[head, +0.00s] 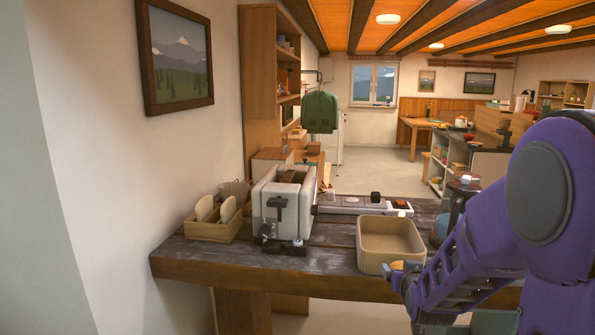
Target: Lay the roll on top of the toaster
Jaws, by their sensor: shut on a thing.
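The white toaster (284,203) stands upright on the dark wooden table, left of the middle, with a dark lever on its front and dark slots on top. My gripper (407,272), at the end of my purple arm, is low at the right, in front of the beige bin's right corner. It is shut on a small orange-brown piece that looks like the roll (398,265). Only a little of the roll shows; the fingers are mostly hidden. The roll is to the right of the toaster and lower than its top, apart from it.
An empty-looking beige bin (371,268) stands right of the toaster. A wooden holder with bread slices (206,232) is at its left. A long pale strip with small items (345,206) lies behind the bin. A blue jar (442,226) is partly hidden by my arm.

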